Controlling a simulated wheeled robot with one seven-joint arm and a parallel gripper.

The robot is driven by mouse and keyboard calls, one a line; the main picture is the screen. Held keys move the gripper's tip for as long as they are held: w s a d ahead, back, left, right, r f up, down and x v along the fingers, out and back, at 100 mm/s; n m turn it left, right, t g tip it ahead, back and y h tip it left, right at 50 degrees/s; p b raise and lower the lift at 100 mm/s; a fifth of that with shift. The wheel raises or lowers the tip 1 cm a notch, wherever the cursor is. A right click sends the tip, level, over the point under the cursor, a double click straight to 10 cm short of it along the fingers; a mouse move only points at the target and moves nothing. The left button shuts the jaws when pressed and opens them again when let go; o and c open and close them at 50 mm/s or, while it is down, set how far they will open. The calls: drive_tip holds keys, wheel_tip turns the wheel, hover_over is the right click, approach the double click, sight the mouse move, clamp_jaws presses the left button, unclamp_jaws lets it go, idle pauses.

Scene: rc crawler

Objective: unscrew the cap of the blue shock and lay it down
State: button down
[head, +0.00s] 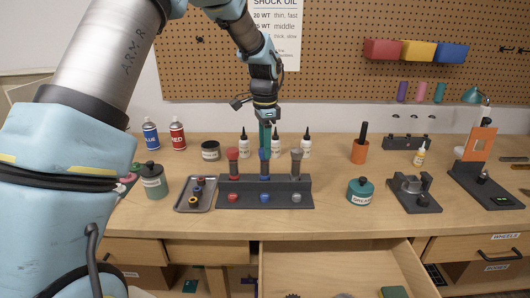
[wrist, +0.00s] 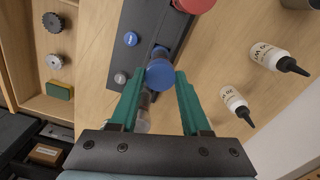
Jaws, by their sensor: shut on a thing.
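The blue shock (head: 264,168) stands upright in the middle of a dark rack (head: 300,203), between the red shock (head: 232,166) and the grey shock (head: 296,166). Its round blue cap (wrist: 160,74) shows from above in the wrist view. My gripper (head: 265,145) points down over the blue shock. In the wrist view its teal fingers (wrist: 160,80) are shut on the blue cap, one on each side. The cap still appears in line with the shock; its thread is hidden. The shock's lower body is mostly hidden in the wrist view.
A metal tray (head: 181,208) with small rings lies left of the rack. White oil bottles (head: 305,145) stand close behind it. A teal grease jar (head: 360,191) is to the right. An open drawer (head: 335,262) juts out in front. Bare bench lies between rack and jar.

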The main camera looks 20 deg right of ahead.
drive_tip(key=n, duration=0.3)
drive_tip(key=shift+n+p, duration=0.3)
drive_tip(key=shift+n, duration=0.3)
drive_tip(key=n, duration=0.4)
drive_tip(key=shift+p, duration=0.3)
drive_tip(key=n+p, duration=0.1)
drive_tip(key=n, duration=0.3)
drive_tip(key=shift+n, duration=0.3)
